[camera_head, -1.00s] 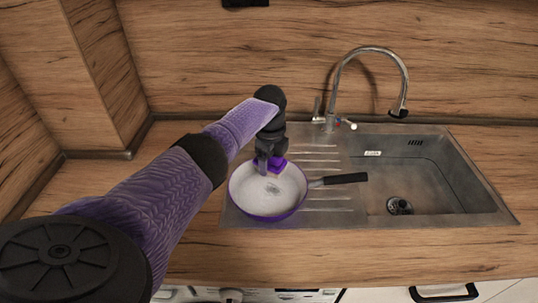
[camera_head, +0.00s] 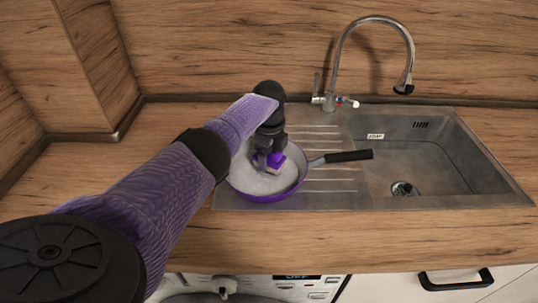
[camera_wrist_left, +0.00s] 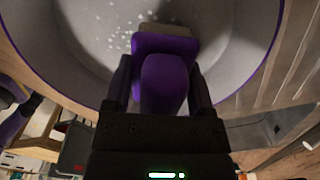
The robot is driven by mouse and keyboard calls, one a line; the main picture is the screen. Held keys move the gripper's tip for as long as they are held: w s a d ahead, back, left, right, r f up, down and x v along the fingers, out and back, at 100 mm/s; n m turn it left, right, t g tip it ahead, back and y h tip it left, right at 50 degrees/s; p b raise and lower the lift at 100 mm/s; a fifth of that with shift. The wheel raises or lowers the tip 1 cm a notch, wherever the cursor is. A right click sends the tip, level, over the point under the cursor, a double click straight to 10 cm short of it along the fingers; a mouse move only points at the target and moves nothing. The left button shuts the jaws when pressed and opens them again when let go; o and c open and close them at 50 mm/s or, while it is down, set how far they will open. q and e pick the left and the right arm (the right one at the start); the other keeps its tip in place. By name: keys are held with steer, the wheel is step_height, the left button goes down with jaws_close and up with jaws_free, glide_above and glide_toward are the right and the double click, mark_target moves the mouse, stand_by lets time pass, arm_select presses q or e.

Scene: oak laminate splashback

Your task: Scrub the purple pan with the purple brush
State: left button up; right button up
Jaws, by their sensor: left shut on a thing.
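The purple pan (camera_head: 246,184) rests on the ribbed drainboard left of the basin, its black handle (camera_head: 348,156) pointing right. Its inside is pale grey with a purple rim. My left gripper (camera_head: 267,163) is over the pan and shut on the purple brush (camera_head: 276,159). In the left wrist view the brush (camera_wrist_left: 165,80) sits between the two fingers (camera_wrist_left: 160,88), with its pale bristle end toward the pan's inside (camera_wrist_left: 85,30). Light specks show on the pan floor there. I cannot tell for sure whether the bristles touch the pan. My right gripper is not in view.
The steel sink basin (camera_head: 440,160) lies to the right, with a drain. A tall curved tap (camera_head: 372,20) stands behind it. The wooden counter (camera_head: 400,230) is clear in front, above a white appliance (camera_head: 260,290) and a cupboard handle (camera_head: 456,279).

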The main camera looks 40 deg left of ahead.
arm_select(q)
steer(key=shift+f+b, duration=0.8)
steer(key=shift+f, duration=0.3)
